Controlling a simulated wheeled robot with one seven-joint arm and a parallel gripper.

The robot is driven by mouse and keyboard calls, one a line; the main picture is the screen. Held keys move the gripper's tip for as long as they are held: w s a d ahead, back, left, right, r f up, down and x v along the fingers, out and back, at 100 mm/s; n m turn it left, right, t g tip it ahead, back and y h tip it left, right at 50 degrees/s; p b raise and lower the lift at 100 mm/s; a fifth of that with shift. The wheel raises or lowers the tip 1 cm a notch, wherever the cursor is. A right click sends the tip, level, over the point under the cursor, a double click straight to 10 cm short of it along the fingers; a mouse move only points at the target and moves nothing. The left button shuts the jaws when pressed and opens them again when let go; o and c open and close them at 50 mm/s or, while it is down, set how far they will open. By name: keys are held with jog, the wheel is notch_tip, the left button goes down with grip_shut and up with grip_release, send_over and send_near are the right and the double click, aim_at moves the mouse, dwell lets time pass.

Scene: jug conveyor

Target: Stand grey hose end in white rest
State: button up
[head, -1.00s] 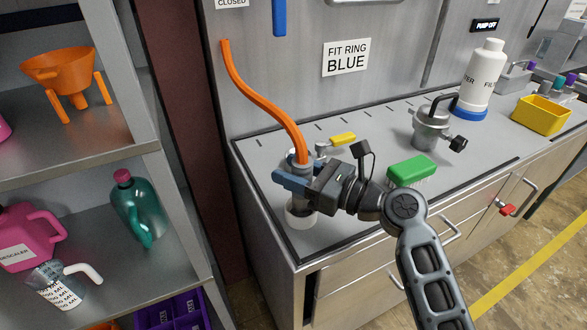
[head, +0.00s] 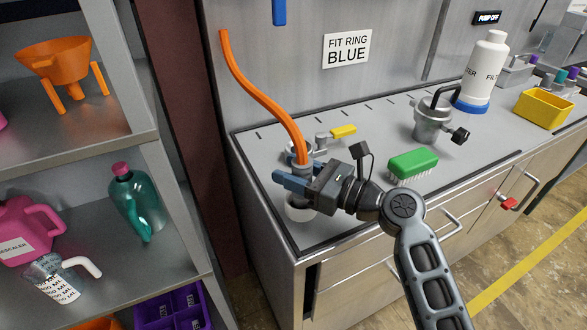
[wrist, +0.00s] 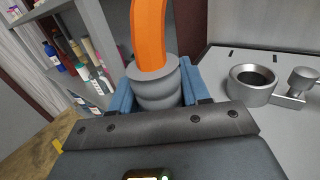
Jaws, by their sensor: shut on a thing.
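The grey hose end (head: 304,168) is on the lower end of the orange hose (head: 262,98) and stands roughly upright. My gripper (head: 296,179) is shut on it. In the wrist view the ribbed grey hose end (wrist: 158,88) sits between my blue fingers. The rest does not show in the wrist view.
A metal socket (wrist: 250,84) with a yellow-handled valve (head: 342,131) stands just behind the hose end. A green brush (head: 413,163) and a metal pot (head: 433,118) are to the right. A shelf (head: 105,150) stands at the left. The bench's front left corner is close.

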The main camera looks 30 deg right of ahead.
aim_at(311, 181)
jog(key=shift+f, duration=0.25)
jog(key=o, duration=1.3)
jog(key=shift+c, duration=0.2)
jog(key=shift+b+v, duration=0.65)
jog(key=shift+v, duration=3.3)
